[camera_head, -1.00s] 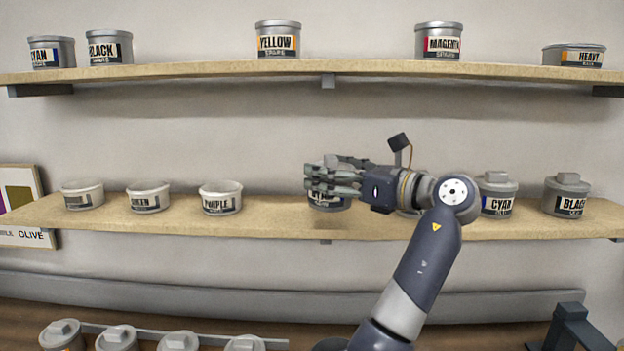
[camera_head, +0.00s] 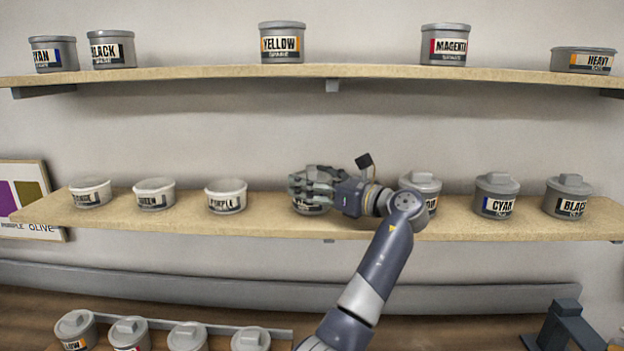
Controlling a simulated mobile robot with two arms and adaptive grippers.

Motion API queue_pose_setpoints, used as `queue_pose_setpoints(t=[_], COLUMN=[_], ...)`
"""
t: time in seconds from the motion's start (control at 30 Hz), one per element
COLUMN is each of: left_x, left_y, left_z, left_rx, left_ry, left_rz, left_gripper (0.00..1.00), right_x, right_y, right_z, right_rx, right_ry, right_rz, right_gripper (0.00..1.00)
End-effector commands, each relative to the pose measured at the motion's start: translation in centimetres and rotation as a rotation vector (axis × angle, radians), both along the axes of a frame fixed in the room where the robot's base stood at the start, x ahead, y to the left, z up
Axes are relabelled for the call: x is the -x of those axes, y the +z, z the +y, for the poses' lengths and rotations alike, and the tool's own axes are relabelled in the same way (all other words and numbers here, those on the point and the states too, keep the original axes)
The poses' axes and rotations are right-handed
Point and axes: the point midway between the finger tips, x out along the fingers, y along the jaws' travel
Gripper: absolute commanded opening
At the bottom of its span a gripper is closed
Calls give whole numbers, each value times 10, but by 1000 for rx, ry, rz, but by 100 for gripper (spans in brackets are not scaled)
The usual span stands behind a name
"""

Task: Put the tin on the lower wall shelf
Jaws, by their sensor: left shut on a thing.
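My left gripper (camera_head: 308,187) is over the middle of the lower wall shelf (camera_head: 268,217). It is shut on a grey tin (camera_head: 312,210) with a dark label. The fingers cover the top of the tin, and the label cannot be read. The tin's lower part shows just above the shelf board; I cannot tell whether it touches the board. My right gripper is not in view.
White tubs, one labelled PURPLE (camera_head: 226,197), stand left of my gripper. Grey tins, including CYAN (camera_head: 496,196) and BLACK (camera_head: 568,198), stand right. The upper shelf (camera_head: 200,73) holds several tins. More lidded tins (camera_head: 129,334) stand below.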

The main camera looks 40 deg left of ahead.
Motion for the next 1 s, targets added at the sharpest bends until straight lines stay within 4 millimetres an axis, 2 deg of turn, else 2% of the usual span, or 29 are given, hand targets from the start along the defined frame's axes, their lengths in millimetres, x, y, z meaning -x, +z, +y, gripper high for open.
queue_pose_setpoints(t=[0.17,0.2,0.3,0.73,0.87,1.0], left_x=[0,0,0,0,-2,-3], left_y=[1,-2,-2,0,-4,-5], left_z=[0,0,0,-2,-17,-46], left_rx=[-3,0,0,0,2,2], left_ry=[0,0,0,-1,-4,-5], left_rz=[-2,1,1,0,0,-2], left_gripper=[29,72,90,90,90,90], right_x=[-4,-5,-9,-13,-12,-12], right_y=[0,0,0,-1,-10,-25], right_z=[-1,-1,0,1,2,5], right_rx=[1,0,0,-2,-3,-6], right_ry=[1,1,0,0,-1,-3], right_rz=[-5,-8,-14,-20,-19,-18], right_gripper=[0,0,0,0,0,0])
